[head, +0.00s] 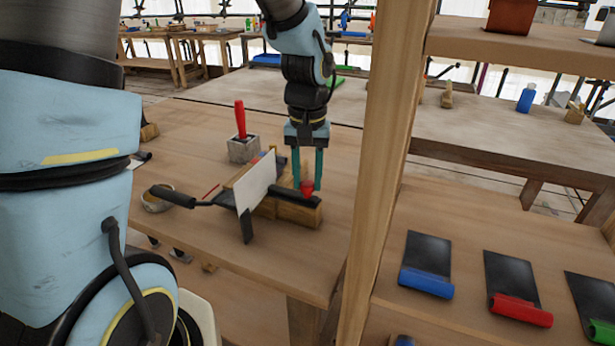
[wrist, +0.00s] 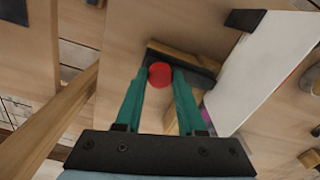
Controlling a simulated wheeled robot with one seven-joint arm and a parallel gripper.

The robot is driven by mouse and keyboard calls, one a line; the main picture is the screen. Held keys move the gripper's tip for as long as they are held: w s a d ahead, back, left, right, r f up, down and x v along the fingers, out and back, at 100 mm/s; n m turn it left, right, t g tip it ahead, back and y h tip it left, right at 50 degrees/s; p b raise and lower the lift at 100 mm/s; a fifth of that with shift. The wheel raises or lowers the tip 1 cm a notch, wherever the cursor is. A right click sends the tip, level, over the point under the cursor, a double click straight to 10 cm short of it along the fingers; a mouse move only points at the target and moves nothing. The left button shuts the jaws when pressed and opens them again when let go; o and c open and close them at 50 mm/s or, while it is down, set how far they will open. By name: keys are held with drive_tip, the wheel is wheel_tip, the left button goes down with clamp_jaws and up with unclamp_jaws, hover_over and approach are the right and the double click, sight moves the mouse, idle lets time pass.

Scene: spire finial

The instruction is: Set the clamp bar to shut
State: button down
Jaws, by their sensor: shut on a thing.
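My gripper (head: 307,185) points down over the workbench, its two teal fingers shut on a red knob (head: 307,190). The red knob also shows between the fingertips in the wrist view (wrist: 160,74). The knob sits at a dark clamp bar (head: 290,197), which lies along the top of a wooden block (head: 300,213). The dark bar shows beyond the fingers in the wrist view (wrist: 196,74). A white sheet (head: 256,181) stands tilted just left of the bar. I cannot tell whether the bar touches the block all along.
A black handle (head: 172,196) sticks out left of the white sheet. A red-handled tool (head: 240,120) stands in a grey block (head: 243,150) behind. A wooden post (head: 385,150) rises close on the right. Bare bench (head: 200,240) lies in front.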

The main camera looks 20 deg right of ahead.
sight(271, 186)
drive_tip(key=w+a+p, duration=0.1)
drive_tip(key=w+a, duration=0.5)
drive_tip(key=shift+w+a+p, duration=0.1)
drive_tip(key=shift+a+p, duration=0.15)
drive_tip(key=shift+p, duration=0.1)
drive_tip(key=c, duration=0.5)
unclamp_jaws()
wheel_tip(271, 186, up, 11)
drive_tip(key=b, duration=0.1)
